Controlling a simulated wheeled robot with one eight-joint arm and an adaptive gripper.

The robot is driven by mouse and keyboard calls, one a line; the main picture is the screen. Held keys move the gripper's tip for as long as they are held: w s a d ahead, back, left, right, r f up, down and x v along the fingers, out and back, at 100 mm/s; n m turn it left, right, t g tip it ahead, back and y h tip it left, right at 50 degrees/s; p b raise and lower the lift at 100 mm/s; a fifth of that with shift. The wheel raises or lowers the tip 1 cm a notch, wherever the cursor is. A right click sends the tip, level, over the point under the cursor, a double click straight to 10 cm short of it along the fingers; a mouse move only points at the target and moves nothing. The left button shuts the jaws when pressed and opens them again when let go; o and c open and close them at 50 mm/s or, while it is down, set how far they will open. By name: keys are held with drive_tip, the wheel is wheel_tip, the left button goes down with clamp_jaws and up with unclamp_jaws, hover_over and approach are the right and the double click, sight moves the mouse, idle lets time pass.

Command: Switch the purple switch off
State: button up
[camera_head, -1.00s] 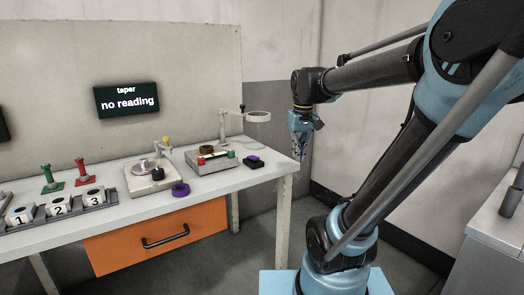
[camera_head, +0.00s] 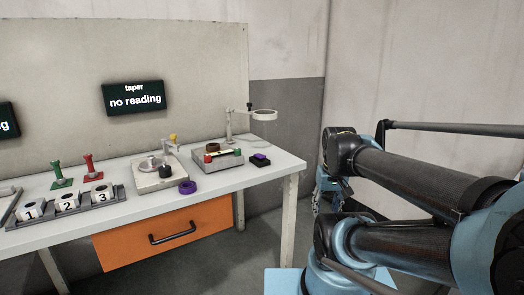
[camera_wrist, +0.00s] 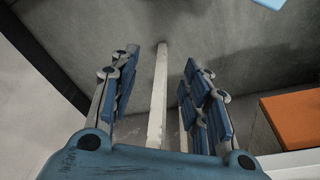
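The purple switch (camera_head: 260,159) is a small black box with a purple top. It lies near the right end of the white bench; whether it is on or off cannot be told. My gripper (camera_head: 328,198) is off to the right of the bench, apart from the switch and partly hidden by my arm. In the wrist view my gripper (camera_wrist: 160,95) has its blue fingers spread with nothing held between them. The switch is not in the wrist view.
Left of the switch are a device with red and green knobs (camera_head: 217,161), a magnifier stand (camera_head: 229,125), a purple ring (camera_head: 187,187) and a scale-like plate (camera_head: 158,180). Numbered blocks (camera_head: 67,203) stand further left. A bench leg (camera_wrist: 158,100) rises behind my fingers.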

drive_tip(key=w+a+r+n, duration=0.1)
drive_tip(key=w+a+r, duration=0.2)
drive_tip(key=w+r, duration=0.55)
wheel_tip(320, 180, up, 16)
drive_tip(key=n+g, duration=0.2)
drive_tip(key=n, duration=0.3)
hover_over(260, 156)
drive_tip(key=w+a, duration=0.2)
drive_tip(key=w, duration=0.2)
drive_tip(key=f, duration=1.7)
drive_tip(key=shift+d+f, duration=0.2)
drive_tip(key=shift+d, duration=0.05)
drive_tip(key=c, duration=1.1)
